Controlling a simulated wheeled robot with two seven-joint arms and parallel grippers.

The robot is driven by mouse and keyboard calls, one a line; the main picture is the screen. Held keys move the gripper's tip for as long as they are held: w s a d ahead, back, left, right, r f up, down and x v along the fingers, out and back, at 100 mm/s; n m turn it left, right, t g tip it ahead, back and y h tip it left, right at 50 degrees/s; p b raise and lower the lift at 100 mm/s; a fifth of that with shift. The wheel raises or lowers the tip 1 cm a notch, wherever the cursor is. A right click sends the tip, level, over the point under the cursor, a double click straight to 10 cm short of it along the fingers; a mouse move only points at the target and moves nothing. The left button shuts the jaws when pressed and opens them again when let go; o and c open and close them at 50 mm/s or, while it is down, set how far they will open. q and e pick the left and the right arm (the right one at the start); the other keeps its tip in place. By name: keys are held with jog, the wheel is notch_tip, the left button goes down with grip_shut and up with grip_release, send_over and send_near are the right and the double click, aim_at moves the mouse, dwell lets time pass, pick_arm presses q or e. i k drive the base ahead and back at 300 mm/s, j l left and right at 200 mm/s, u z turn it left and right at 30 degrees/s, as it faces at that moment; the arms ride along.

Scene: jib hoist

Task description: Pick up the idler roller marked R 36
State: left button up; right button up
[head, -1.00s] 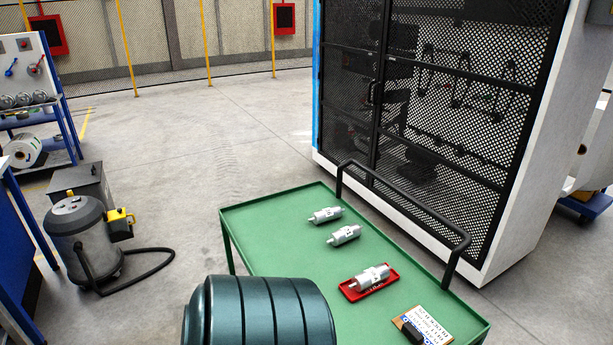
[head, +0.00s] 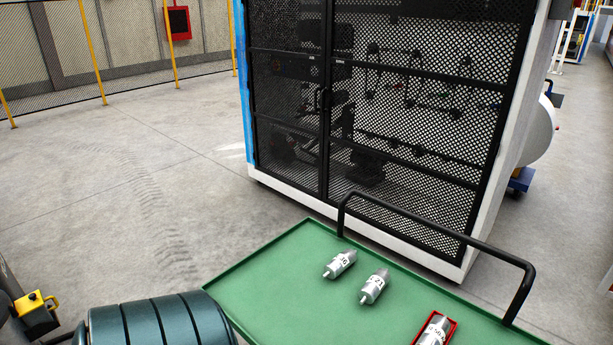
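Three silver rollers show on the green cart top (head: 270,285). The left roller (head: 341,263) and the middle roller (head: 374,286) lie directly on the green surface, a small gap apart. The third roller (head: 434,331) lies in a red tray (head: 454,324) at the bottom edge and is partly cut off. Each has a white label with dark marks, too small and slanted for me to read surely, so I cannot tell which is R 36. Neither of my grippers shows in the head view.
A black handrail (head: 440,234) runs along the cart's far side. Behind it stands a mesh-fronted cabinet (head: 400,120). A dark green ribbed cylinder (head: 155,322) shows at the cart's left. The floor (head: 120,190) at the left is clear.

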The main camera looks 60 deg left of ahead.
aim_at(335, 267)
jog(key=k+j, duration=0.1)
jog(key=j, duration=0.25)
jog(key=k+j, duration=0.15)
jog(key=j, duration=0.25)
jog(key=k+j, duration=0.1)
jog(key=j, duration=0.25)
jog(key=k+j, duration=0.1)
jog(key=j, duration=0.3)
jog(key=k+j, duration=0.15)
jog(key=j, duration=0.2)
